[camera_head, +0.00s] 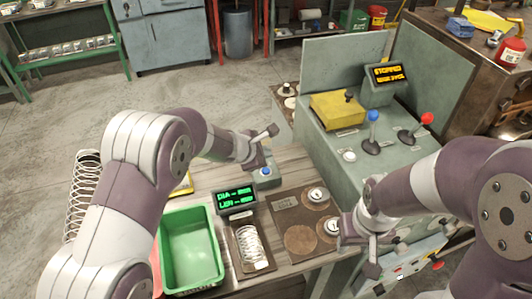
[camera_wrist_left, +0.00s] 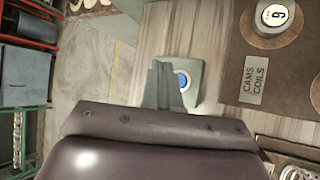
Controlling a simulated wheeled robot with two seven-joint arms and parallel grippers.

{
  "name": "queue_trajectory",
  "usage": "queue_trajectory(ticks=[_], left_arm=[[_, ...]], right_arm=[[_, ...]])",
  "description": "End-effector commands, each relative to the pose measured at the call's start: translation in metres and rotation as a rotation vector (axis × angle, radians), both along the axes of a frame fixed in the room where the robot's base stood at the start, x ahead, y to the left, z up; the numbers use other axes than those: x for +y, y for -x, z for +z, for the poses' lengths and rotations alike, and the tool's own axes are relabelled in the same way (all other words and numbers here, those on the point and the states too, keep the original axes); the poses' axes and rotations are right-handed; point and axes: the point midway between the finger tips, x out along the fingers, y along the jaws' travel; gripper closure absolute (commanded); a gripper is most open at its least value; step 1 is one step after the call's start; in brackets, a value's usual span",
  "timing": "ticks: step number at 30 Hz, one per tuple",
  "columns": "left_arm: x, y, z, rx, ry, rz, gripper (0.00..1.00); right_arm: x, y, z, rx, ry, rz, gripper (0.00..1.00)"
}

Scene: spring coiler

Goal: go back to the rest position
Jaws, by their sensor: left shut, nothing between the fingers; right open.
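My left gripper (camera_head: 262,150) is shut and empty, above the back edge of the wooden bench beside a small grey box with a blue button (camera_head: 265,171). In the left wrist view its closed fingers (camera_wrist_left: 164,82) partly overlap the box, and the blue button (camera_wrist_left: 183,80) shows just right of them. I cannot tell whether they touch the box. My right gripper (camera_head: 368,248) is open with nothing in it, in front of the grey-green coiler machine (camera_head: 330,150), near the right edge of the cam board. Part of its fingers is hard to make out.
The bench holds a green bin (camera_head: 163,245), a green-text DIA/LEN display (camera_head: 236,200), a spring on a tray (camera_head: 249,245) and a brown cam board (camera_head: 285,222) with numbered discs. The machine carries a blue-knobbed lever (camera_head: 373,118), a red-knobbed lever (camera_head: 426,119) and a "STOPPED" screen (camera_head: 388,73).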

Motion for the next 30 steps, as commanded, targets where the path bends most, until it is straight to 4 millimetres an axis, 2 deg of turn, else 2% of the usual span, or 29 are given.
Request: queue_trajectory(ticks=[5,8,11,15,18,21,24,30], left_arm=[[0.001,0.001,0.001,-0.002,-0.006,-0.007,1.00],[0.011,0.017,0.006,-0.019,-0.095,-0.115,1.00],[0.039,0.064,0.013,-0.047,-0.310,-0.389,1.00],[0.096,0.156,0.018,-0.063,-0.648,-0.893,1.00],[0.134,0.215,0.019,-0.053,-0.826,-1.214,1.00],[0.161,0.255,0.018,-0.039,-0.936,-1.439,1.00],[0.175,0.274,0.018,-0.029,-0.986,-1.556,1.00],[0.178,0.278,0.017,-0.026,-0.997,-1.586,1.00]], right_arm=[[0.000,0.000,0.000,0.000,0.000,0.000,0.57],[0.000,0.000,0.000,0.000,0.000,0.000,0.57],[0.000,0.000,0.000,0.000,0.000,0.000,0.57],[0.000,0.000,0.000,0.000,0.000,0.000,0.57],[0.000,0.000,0.000,0.000,0.000,0.000,0.57],[0.000,0.000,0.000,0.000,0.000,0.000,0.57],[0.000,0.000,0.000,0.000,0.000,0.000,0.57],[0.000,0.000,0.000,0.000,0.000,0.000,0.57]])
